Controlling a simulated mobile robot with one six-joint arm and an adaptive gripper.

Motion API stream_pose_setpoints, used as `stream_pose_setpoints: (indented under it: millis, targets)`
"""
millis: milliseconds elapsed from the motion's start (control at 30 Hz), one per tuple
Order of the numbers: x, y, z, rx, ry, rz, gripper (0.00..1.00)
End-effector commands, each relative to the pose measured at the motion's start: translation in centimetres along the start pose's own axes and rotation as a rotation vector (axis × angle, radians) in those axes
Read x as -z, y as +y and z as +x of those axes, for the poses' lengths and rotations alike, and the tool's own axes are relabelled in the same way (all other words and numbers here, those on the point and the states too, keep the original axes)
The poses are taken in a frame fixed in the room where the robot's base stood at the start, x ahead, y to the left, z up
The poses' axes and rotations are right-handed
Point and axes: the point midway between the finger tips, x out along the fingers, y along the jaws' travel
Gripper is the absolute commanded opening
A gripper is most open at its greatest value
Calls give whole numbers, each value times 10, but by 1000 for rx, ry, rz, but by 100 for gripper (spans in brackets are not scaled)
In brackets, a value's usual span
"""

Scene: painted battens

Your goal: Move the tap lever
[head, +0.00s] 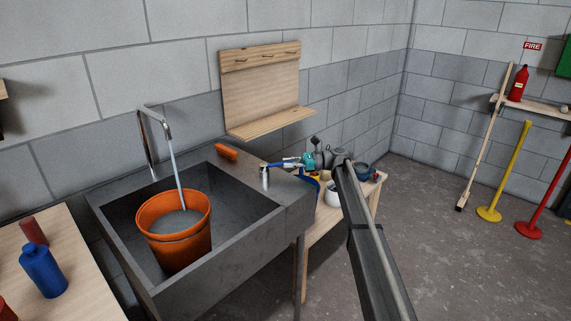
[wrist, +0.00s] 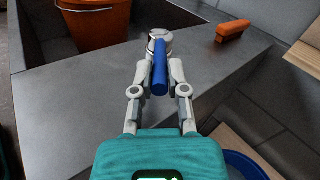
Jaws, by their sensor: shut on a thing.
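The tap lever is a blue handle (wrist: 160,75) on a round metal base (wrist: 161,36) at the sink's corner. In the head view its metal base (head: 265,177) stands upright on the sink rim, and its blue handle points toward my arm. My gripper (wrist: 161,66) is shut on the blue handle, one finger on each side. In the head view my gripper (head: 280,164) reaches the lever from the right. The metal spout (head: 149,130) is at the back of the sink, and water (head: 176,170) runs from it into an orange bucket (head: 180,245).
The grey sink (head: 230,278) holds the bucket. An orange brush or block (head: 226,152) lies on its back rim, near the lever. A wooden shelf (head: 270,128) hangs above. A small table (head: 320,225) with bowls stands right. A blue bottle (head: 43,270) stands on the left table.

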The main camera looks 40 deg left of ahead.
Motion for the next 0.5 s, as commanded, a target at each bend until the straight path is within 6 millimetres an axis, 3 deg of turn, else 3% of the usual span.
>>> stream_pose_setpoints:
  millis: [33, 67, 200, 500]
  targets:
    - [1, 0, -4, 2, 4, 1, 0]
    - [1, 0, -3, 2, 4, 1, 25]
    - [1, 0, 2, -3, 2, 0, 51]
    - [0, 0, 8, -7, -1, 0, 54]
